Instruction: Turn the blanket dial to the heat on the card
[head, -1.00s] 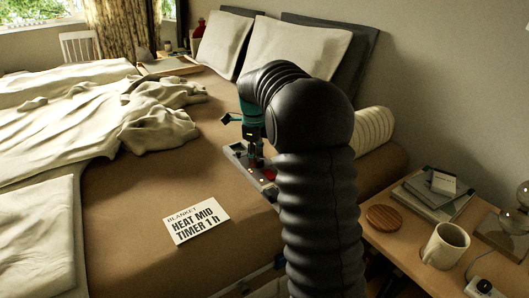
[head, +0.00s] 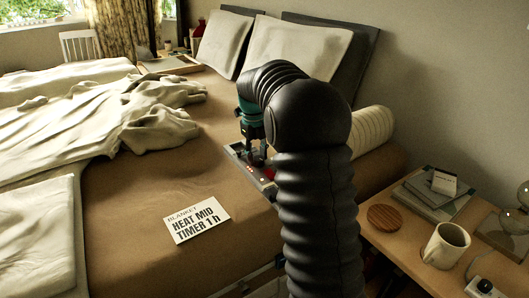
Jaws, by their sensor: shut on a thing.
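The card (head: 196,220) lies on the brown mattress and reads "BLANKET HEAT MID TIMER 1 h". The blanket control box (head: 238,151) lies behind it, near the right side of the bed, with small red lights on its face. My gripper (head: 255,155) points down over the box, its fingertips at the box's face. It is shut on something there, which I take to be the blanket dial. The dial itself and its setting are hidden by the fingers and my arm.
Pillows (head: 290,52) stand at the head of the bed, with a bolster (head: 372,132) to the right. A crumpled blanket (head: 150,120) covers the left. The bedside table (head: 405,235) holds a mug (head: 446,246), a wooden coaster (head: 385,217) and books (head: 428,198).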

